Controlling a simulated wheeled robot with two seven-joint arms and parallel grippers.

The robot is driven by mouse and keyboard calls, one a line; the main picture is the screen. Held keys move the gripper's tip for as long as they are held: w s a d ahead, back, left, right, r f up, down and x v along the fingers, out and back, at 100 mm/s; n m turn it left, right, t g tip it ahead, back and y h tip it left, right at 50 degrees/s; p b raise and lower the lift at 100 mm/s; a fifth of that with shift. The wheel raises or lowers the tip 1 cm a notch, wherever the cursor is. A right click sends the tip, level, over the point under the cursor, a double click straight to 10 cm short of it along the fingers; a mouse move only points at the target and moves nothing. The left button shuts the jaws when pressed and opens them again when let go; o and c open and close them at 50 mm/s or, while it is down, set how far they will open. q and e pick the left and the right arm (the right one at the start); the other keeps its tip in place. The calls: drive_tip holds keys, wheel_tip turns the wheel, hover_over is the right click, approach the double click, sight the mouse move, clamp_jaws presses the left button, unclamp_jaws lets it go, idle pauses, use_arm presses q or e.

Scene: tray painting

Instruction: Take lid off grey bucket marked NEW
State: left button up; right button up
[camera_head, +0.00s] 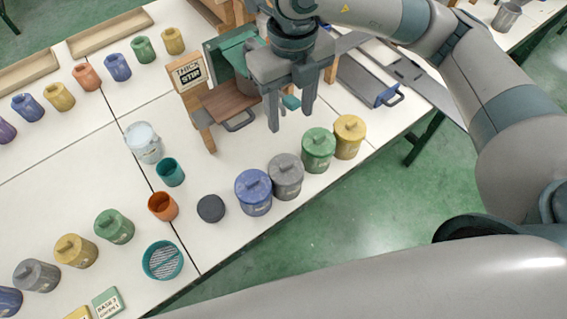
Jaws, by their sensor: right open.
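A grey bucket (286,178) with its lid on stands in the near right row, between a blue bucket (254,192) and a green bucket (318,150). Another lidded grey bucket (37,275) stands at the lower left. Their markings are too small to read, so I cannot tell which one says NEW. My right gripper (291,117) is open, fingers pointing down, beyond the right-hand grey bucket in the picture and apart from it. A small teal thing shows between its fingers; I cannot tell whether it lies behind them. My left gripper is out of view.
A yellow bucket (349,137) ends the right row. A THICK STIR sign (188,73) and a wooden stand are left of my gripper. Orange (162,206) and teal (170,172) cups stand mid-table.

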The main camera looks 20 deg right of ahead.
drive_tip(key=shift+f, duration=0.15)
drive_tip(key=p, duration=0.4)
hover_over(286, 164)
drive_tip(key=f, duration=1.1)
drive_tip(key=shift+d+f, duration=0.15)
drive_tip(key=shift+d, duration=0.2)
drive_tip(key=shift+w+f, duration=0.1)
drive_tip(key=shift+f, duration=0.25)
drive_tip(key=shift+a+f+p, duration=0.15)
drive_tip(key=shift+f+p, duration=0.3)
drive_tip(key=shift+f, duration=0.1)
wheel_tip(286, 164, down, 3)
drive_tip(key=shift+a+r+p, duration=0.1)
drive_tip(key=shift+a+p, duration=0.05)
drive_tip(key=shift+p, duration=0.65)
drive_tip(key=shift+f, duration=0.65)
